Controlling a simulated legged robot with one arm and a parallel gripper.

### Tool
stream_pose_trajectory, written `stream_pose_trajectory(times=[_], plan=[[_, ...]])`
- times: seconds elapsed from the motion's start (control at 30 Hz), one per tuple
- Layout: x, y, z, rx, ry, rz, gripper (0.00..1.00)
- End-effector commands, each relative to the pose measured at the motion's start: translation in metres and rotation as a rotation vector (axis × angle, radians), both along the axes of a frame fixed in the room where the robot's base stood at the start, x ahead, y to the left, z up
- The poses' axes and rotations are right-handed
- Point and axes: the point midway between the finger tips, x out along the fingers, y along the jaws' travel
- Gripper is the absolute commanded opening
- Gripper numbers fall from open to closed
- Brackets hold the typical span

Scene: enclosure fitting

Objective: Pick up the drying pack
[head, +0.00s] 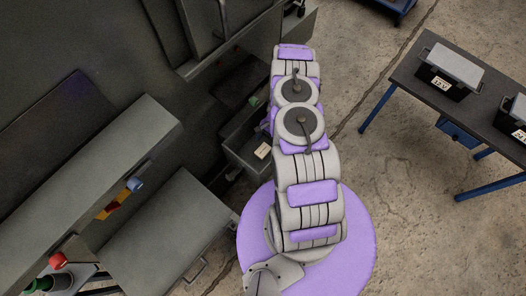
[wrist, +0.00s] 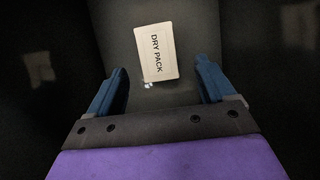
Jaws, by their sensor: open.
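The drying pack (wrist: 157,52) is a flat, pale rectangle with "DRY PACK" printed on it. In the wrist view it lies on a dark grey surface, ahead of my gripper and between the lines of its fingers. My gripper (wrist: 160,85) has two blue fingers spread wide apart with nothing between them. The fingertips are near the pack's lower end and do not touch it. In the head view a small pale label-like patch (head: 262,150) shows beside my arm, at a dark box; I cannot tell whether it is the pack. My gripper is hidden there behind my arm.
Dark walls flank the gripper on both sides in the wrist view. In the head view, a grey machine cabinet (head: 150,235) with a red button (head: 57,261) fills the left. A table (head: 412,80) with lidded, labelled boxes (head: 450,72) stands at right.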

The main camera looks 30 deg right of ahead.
Motion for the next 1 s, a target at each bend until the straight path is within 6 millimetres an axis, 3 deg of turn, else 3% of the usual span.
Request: stream_pose_trajectory(times=[0.3,0.57,1.0], plan=[[-0.006,0.010,-0.042,0.000,0.001,0.000,0.83],[-0.006,0.012,-0.044,0.000,0.000,0.000,0.83],[-0.006,0.012,-0.044,0.000,0.000,0.000,0.41]])
